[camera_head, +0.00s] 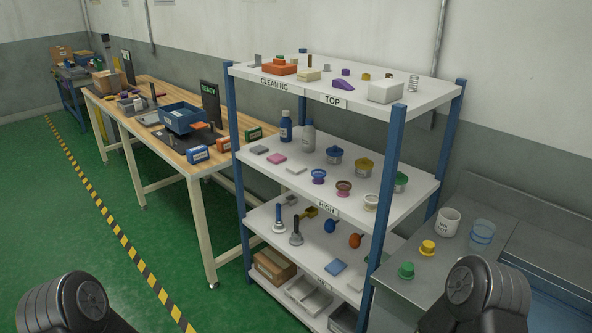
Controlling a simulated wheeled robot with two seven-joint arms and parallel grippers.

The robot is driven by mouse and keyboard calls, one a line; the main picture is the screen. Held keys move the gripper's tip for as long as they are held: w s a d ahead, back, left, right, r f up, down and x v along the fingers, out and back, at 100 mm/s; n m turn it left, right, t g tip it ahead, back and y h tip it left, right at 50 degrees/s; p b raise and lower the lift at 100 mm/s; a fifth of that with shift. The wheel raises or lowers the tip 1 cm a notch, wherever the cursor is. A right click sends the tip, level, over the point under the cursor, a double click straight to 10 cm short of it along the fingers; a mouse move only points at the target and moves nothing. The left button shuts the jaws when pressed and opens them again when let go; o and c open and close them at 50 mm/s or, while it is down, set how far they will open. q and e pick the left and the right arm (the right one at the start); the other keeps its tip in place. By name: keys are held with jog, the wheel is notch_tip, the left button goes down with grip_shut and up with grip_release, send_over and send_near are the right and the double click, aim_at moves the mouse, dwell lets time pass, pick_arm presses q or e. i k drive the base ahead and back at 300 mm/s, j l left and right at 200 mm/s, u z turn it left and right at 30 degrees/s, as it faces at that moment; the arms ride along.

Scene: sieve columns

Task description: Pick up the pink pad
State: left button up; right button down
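The pink pad (277,158) lies flat on the left part of the shelf labelled HIGH, the second level of the white rack with blue posts. A grey-mauve pad (259,149) lies just left of it, and a pale cream pad (296,170) lies to its right, apart from it. Nothing covers the pink pad. Neither gripper shows in the head view; only dark rounded parts of my arms appear at the bottom left and bottom right.
Bottles (286,126) stand behind the pads, and lidded jars and spools fill the shelf's right side. The top shelf (330,89) overhangs this level. Blue posts (239,170) edge the rack. A workbench (160,88) stands left, a metal counter (440,262) right.

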aim_at(276, 158)
jog(key=i+j+z, duration=0.1)
jog(key=z, duration=0.3)
jog(key=i+j+z, duration=0.1)
jog(key=z, duration=0.3)
jog(key=i+j+z, duration=0.1)
jog(key=z, duration=0.35)
jog(key=j+z, duration=0.25)
jog(key=z, duration=0.15)
jog(key=i+j+z, duration=0.3)
jog(key=j, duration=1.4)
jog(key=j+z, duration=0.35)
jog(key=j, duration=1.3)
